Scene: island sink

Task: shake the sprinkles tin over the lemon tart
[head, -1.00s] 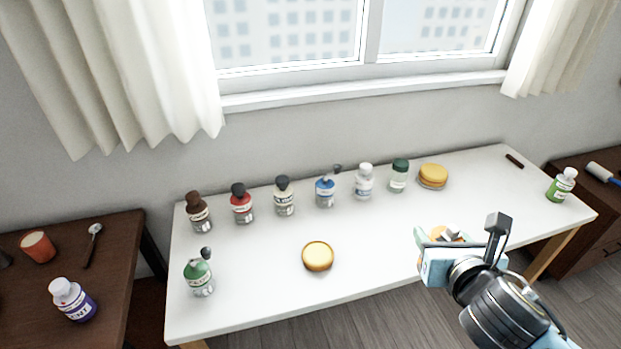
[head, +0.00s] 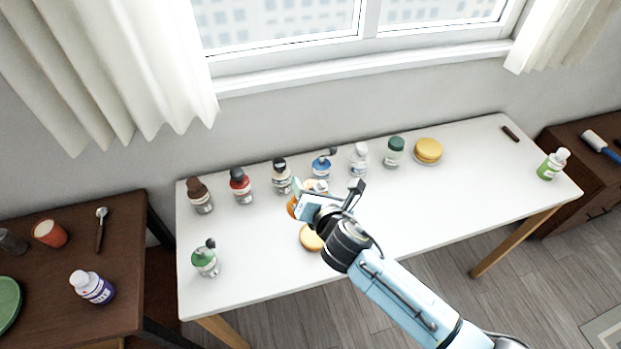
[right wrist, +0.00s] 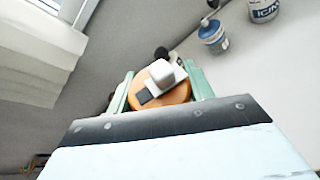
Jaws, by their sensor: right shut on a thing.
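The sprinkles tin, orange with a white and dark part on its top, is held between the pale green fingers of my right gripper (head: 306,198). In the head view a bit of the tin's orange side (head: 293,206) shows at the fingers; the right wrist view shows its orange round top (right wrist: 178,96). The gripper is shut on it, above the table. The lemon tart (head: 310,239), round and golden, lies on the white table just below the gripper in the picture, partly hidden by my right wrist. My left gripper is not in view.
Several bottles stand along the back of the white table (head: 440,205), including a blue one (head: 321,168) close behind the gripper. A green bottle (head: 205,260) stands front left. A yellow round stack (head: 428,151) is at the back right. The table's right half is mostly clear.

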